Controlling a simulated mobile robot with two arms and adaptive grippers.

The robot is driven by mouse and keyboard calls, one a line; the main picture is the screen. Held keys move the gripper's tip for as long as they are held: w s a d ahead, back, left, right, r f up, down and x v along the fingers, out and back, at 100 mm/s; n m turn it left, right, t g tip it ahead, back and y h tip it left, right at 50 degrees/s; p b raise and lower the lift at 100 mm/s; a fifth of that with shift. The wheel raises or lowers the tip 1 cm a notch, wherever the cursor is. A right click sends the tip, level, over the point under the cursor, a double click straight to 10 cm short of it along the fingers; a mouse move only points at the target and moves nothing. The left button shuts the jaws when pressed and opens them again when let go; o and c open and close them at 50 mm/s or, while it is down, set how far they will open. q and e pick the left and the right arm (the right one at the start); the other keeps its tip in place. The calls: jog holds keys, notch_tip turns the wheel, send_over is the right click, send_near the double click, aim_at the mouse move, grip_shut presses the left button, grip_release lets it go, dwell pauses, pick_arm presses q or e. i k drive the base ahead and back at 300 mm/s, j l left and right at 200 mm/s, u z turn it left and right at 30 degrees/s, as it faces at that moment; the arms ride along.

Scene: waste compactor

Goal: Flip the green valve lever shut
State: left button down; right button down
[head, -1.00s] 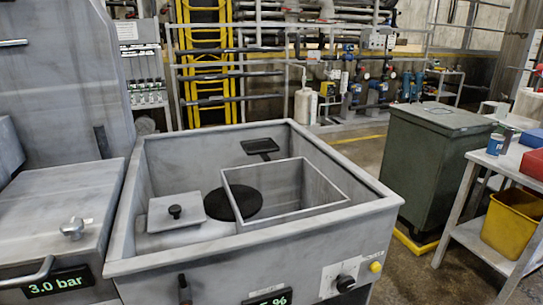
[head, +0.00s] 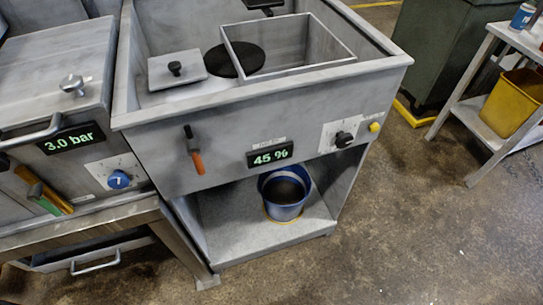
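A green lever (head: 49,206) shows at the lower left in the head view, on the front of the left machine. It sits beside an orange-yellow lever (head: 44,187), and the two slant close together. A separate orange-handled lever (head: 195,155) hangs down on the front of the middle machine. Neither of my grippers is in the head view.
The left machine has a display reading 3.0 bar (head: 70,139), a blue knob (head: 119,180) and a bar handle (head: 33,131). A blue bucket (head: 284,193) stands on the middle machine's lower shelf. A metal table (head: 480,100) stands at right. Floor in front is clear.

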aim_at(35, 192)
jog(key=k+j+u, duration=0.1)
jog(key=u, duration=1.55)
